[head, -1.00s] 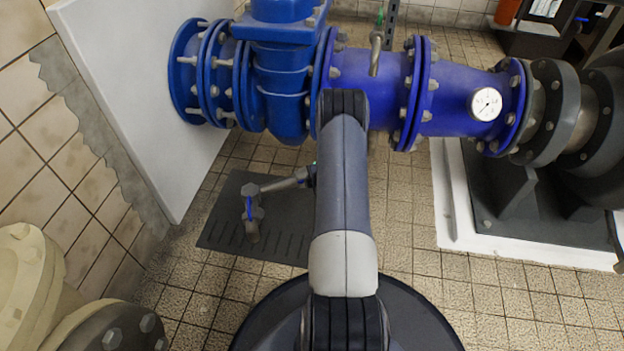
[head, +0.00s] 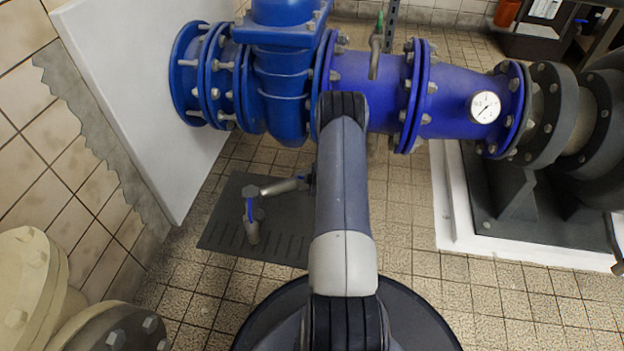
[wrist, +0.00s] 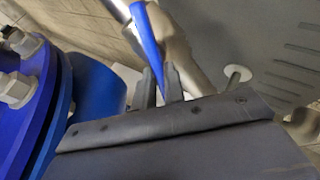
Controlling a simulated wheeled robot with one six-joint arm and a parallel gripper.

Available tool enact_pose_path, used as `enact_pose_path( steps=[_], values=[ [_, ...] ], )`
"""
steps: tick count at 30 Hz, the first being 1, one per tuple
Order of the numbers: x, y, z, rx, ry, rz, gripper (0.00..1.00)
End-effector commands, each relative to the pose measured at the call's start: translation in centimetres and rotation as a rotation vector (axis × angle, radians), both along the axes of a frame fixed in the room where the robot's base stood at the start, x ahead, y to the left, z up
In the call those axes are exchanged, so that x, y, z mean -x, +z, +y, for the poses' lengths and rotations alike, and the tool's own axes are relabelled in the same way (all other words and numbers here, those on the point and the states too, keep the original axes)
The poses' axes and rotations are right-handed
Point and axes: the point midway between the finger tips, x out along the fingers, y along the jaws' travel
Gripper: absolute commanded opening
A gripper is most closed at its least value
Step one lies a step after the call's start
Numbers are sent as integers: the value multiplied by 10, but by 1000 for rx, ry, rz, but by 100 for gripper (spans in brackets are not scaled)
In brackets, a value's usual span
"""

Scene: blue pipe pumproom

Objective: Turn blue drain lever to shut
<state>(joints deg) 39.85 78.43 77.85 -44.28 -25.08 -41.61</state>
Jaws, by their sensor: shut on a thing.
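The blue drain lever (wrist: 146,32) shows at the top of the wrist view, beside a silver pipe (wrist: 178,50). My gripper (wrist: 161,84) has its two dark fingers against the lever's near end, one on each side, and is shut on it. In the head view a small blue lever part (head: 250,209) shows on the grey drain fitting (head: 253,230), over a dark floor plate. My upper arm covers the middle of that view, and I cannot make out my gripper there.
A large blue flanged pipe (head: 384,90) crosses above and behind the drain. Its flange (wrist: 35,110) is close on the left in the wrist view. A white panel (head: 130,90) stands at left. The dark floor plate (head: 215,238) and tiles lie below.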

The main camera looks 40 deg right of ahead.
Motion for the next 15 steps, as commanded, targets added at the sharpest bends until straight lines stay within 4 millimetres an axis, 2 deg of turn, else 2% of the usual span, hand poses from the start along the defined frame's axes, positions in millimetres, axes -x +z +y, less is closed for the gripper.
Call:
enact_pose_path(
  steps=[15],
  values=[
    [-2,5,-5,-335,-347,-88,0]
  ],
)
